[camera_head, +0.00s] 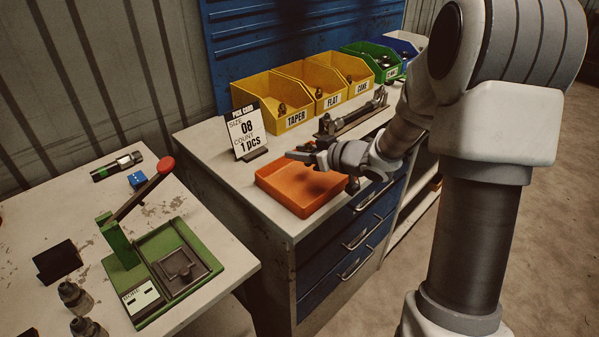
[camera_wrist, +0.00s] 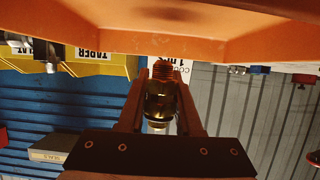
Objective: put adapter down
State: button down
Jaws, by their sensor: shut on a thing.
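My gripper (camera_head: 298,153) is over the back part of the orange tray (camera_head: 275,184) on the blue-drawer cabinet. In the wrist view my gripper (camera_wrist: 163,80) is shut on the adapter (camera_wrist: 160,102), a dark metallic fitting with a copper-coloured threaded end. The adapter sits between the two fingers. The tray's wall (camera_wrist: 180,48) crosses the top of that view, beyond the fingertips. A dark shadow lies on the tray floor below my gripper.
A pick card (camera_head: 245,128) reading size 08, count 1 stands left of the tray. Yellow bins labelled TAPER (camera_head: 272,103), FLAT (camera_head: 318,88) and CONE (camera_head: 354,76) stand behind. A metal device (camera_head: 350,117) lies between bins and tray. A green crimper (camera_head: 150,265) stands on the left table.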

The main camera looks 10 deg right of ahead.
aim_at(334, 186)
jog(key=shift+s+a+f+b, duration=0.15)
jog(key=shift+f+b, duration=0.7)
jog(key=shift+f, duration=1.2)
jog(key=shift+f, duration=0.2)
jog(key=c, duration=0.6)
grip_release()
jog(key=shift+r, duration=0.1)
jog(key=shift+r, duration=0.25)
jog(key=p+v, duration=0.3)
jog(key=v, duration=0.9)
jog(key=shift+f, duration=0.15)
